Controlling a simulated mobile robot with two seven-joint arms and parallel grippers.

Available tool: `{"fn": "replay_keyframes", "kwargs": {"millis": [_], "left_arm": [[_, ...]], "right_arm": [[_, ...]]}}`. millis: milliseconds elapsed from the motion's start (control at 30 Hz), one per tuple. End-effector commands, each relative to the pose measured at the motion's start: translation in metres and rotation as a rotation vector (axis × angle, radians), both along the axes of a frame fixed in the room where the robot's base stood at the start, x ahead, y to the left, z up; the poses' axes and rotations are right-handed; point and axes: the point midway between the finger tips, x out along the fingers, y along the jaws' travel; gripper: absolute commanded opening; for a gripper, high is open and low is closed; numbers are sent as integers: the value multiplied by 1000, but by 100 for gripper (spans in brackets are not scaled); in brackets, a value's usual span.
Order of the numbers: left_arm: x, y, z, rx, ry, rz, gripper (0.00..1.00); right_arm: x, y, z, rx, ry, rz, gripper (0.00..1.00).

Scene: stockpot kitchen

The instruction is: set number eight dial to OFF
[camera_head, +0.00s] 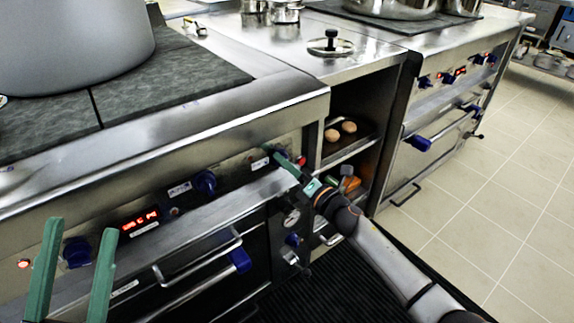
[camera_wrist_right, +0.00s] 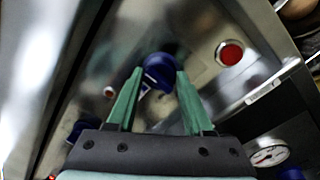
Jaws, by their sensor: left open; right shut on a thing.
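My right gripper (camera_head: 270,153) reaches the stove's front panel near its right end. In the right wrist view, its green fingers (camera_wrist_right: 159,74) are shut on a blue dial (camera_wrist_right: 160,66), one on each side. In the head view the fingers mostly hide this dial. Its number and pointer mark cannot be read. Another blue dial (camera_head: 205,183) sits to the left on the same panel, and one more (camera_head: 78,252) is behind my left gripper. My left gripper (camera_head: 80,229) is open and empty in front of the panel at lower left.
A red light (camera_wrist_right: 230,53) is beside the held dial. A red display (camera_head: 139,223) is on the panel. Oven handles (camera_head: 205,262) stick out below it. An open shelf with round brown items (camera_head: 348,127) is to the right. A large pot (camera_head: 70,40) stands on the stove.

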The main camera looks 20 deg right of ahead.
Motion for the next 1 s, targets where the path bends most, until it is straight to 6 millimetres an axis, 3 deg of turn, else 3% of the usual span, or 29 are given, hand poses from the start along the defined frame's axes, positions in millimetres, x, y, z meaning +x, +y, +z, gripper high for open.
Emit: {"fn": "replay_keyframes", "kwargs": {"millis": [200,233,467,800,1000], "left_arm": [[0,0,0,0,0,-1,50],[0,0,0,0,0,-1,50],[0,0,0,0,0,-1,50],[0,0,1,1,1,0,50],[0,0,6,6,-2,2,50]], "right_arm": [[0,0,0,-3,-1,-2,0],[0,0,0,-3,-1,-2,52],[0,0,0,-2,-1,-1,78],[-2,-1,0,0,1,-1,80],[-23,-10,-1,-1,2,0,80]]}}
